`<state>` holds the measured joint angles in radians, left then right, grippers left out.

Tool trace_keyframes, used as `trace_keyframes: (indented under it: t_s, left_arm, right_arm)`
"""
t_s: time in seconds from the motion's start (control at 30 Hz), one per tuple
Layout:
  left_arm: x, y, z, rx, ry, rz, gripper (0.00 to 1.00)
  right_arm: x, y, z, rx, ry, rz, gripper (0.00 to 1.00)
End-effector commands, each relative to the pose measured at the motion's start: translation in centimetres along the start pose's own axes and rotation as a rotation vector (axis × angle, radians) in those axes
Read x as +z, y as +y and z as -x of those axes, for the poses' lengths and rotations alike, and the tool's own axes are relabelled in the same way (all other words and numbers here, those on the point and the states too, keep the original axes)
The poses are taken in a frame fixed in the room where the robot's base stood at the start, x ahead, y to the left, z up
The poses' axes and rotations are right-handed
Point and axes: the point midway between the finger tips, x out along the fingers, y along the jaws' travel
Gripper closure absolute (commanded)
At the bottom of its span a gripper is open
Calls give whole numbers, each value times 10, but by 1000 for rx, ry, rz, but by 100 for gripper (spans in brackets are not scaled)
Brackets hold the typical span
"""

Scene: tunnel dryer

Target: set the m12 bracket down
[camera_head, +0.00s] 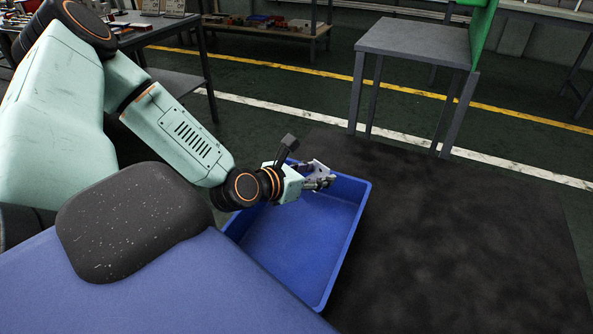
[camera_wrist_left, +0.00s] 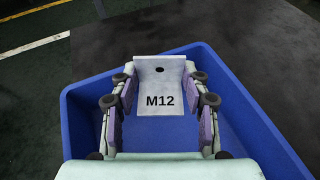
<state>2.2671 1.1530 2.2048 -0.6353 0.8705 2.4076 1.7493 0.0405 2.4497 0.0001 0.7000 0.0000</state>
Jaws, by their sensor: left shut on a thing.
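The M12 bracket (camera_wrist_left: 160,84) is a pale grey metal piece with a round hole and black "M12" lettering. In the left wrist view it sits between the purple-padded fingers of my left gripper (camera_wrist_left: 160,110), which is shut on it. In the head view my left gripper (camera_head: 318,181) and the bracket (camera_head: 316,167) are over the far part of a blue bin (camera_head: 348,238). The bin also shows in the wrist view (camera_wrist_left: 80,112), beneath the bracket. I cannot tell the height of the bracket above the bin floor. My right gripper is not in view.
The visible bin floor is empty. A dark mat (camera_head: 465,235) lies right of the bin. A grey table (camera_head: 415,42) with a green panel (camera_head: 484,30) stands behind it. A workbench (camera_head: 160,28) and a low shelf with parts (camera_head: 262,22) are at the back left.

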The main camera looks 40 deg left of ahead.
Motion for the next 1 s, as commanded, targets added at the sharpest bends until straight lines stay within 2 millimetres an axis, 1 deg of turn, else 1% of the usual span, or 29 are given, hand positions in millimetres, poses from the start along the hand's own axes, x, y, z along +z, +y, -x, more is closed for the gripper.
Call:
trace_keyframes:
  t_s: [0.1, 0.3, 0.4, 0.73, 0.9, 1.0]
  left_arm:
    - [-13, 4, -4, 12, 1, 4, 88]
    - [-41, 5, -17, 11, 1, 2, 88]
    - [-52, 6, -22, 10, 1, 4, 88]
    - [-66, 7, -28, 10, -1, 5, 88]
    - [-86, 6, -36, 9, 1, 4, 88]
    - [-94, 6, -39, 9, 0, 4, 88]
  right_arm:
    - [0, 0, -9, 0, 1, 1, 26]
    - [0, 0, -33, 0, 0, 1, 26]
    - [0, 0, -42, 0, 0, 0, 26]
    - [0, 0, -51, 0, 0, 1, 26]
    - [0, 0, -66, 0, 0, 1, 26]
    - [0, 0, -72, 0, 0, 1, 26]
